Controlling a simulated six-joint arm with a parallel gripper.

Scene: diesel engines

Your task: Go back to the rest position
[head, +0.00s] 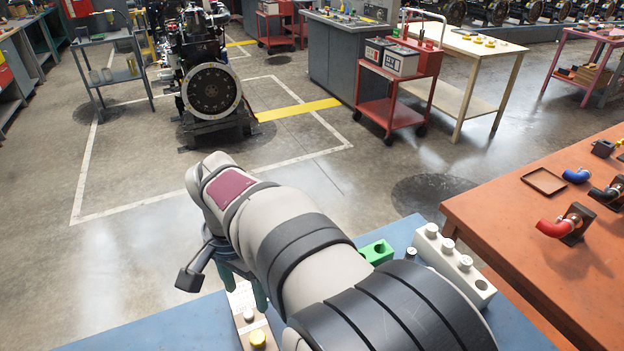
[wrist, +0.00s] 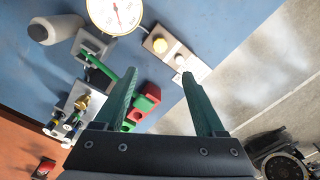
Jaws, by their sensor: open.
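My gripper (wrist: 163,72) is open in the wrist view, with its two green fingers apart and nothing between the tips. In the head view my gripper (head: 243,282) is partly hidden by my arm and hangs over the blue bench (head: 205,325). In the wrist view the fingers point toward a strip with a yellow knob (wrist: 160,45) and a white knob on the bench. The gap between the fingers and the bench top is hard to judge. A red and green block (wrist: 145,103) shows beside the left finger.
A white dial gauge (wrist: 118,12), a grey cylinder (wrist: 55,28) and brass fittings (wrist: 82,104) crowd the bench. A green block (head: 377,251) and a white knobbed block (head: 455,265) lie near my arm. An orange table (head: 520,235) stands right. Open floor lies ahead, before an engine (head: 212,92).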

